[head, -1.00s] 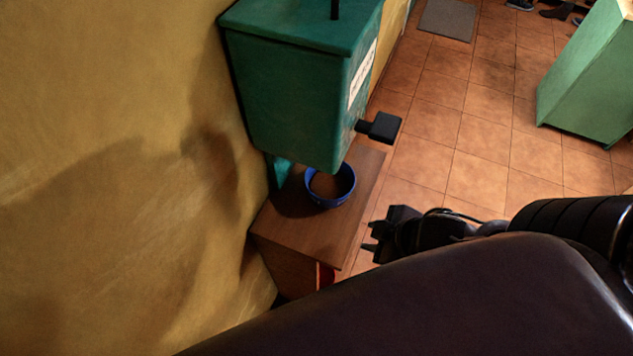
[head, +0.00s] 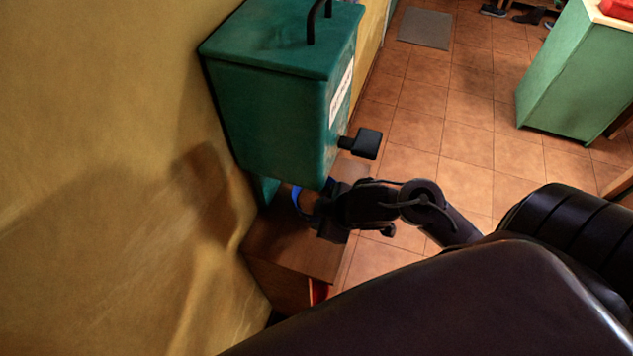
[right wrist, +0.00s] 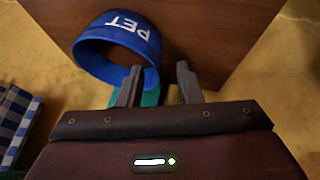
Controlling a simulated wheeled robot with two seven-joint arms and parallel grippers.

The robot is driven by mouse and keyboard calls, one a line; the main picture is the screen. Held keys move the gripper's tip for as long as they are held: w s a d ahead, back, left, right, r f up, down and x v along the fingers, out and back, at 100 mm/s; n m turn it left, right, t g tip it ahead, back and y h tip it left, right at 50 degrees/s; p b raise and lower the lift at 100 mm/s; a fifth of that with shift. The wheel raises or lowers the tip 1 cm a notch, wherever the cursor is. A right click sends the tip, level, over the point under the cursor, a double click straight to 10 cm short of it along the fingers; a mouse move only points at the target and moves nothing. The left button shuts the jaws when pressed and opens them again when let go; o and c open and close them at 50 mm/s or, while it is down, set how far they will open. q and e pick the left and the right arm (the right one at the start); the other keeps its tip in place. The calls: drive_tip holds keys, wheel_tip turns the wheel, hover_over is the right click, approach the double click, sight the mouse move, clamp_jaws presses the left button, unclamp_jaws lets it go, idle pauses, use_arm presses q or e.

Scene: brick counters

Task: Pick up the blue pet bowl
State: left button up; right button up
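The blue pet bowl (right wrist: 112,35), with white "PET" lettering, shows tilted by the camera angle in the right wrist view. In the head view only a blue edge of the bowl (head: 296,198) shows; my right gripper and the green dispenser hide the rest. The bowl stands on the brown wooden stand (head: 280,245). My right gripper (right wrist: 158,75) is open at the bowl. One fingertip overlaps the bowl's opening and the other is outside, with part of the rim appearing between them. Contact cannot be told. My left gripper is not in view.
The green dispenser (head: 265,110) hangs over the stand, with a black lever (head: 364,143) sticking out. The yellow wall (head: 100,120) is close on the left. A green counter (head: 565,75) stands at the right. Tiled floor (head: 425,120) lies open between.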

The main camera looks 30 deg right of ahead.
sight(310, 217)
drive_tip(key=shift+w+a+r, duration=0.1)
drive_tip(key=shift+w+a, duration=0.1)
drive_tip(key=shift+w, duration=0.3)
drive_tip(key=b+x, duration=0.1)
drive_tip(key=x, duration=0.3)
drive_tip(key=shift+f+b, duration=0.3)
drive_tip(key=shift+b, duration=0.1)
drive_tip(key=shift+w+f, duration=0.25)
clamp_jaws()
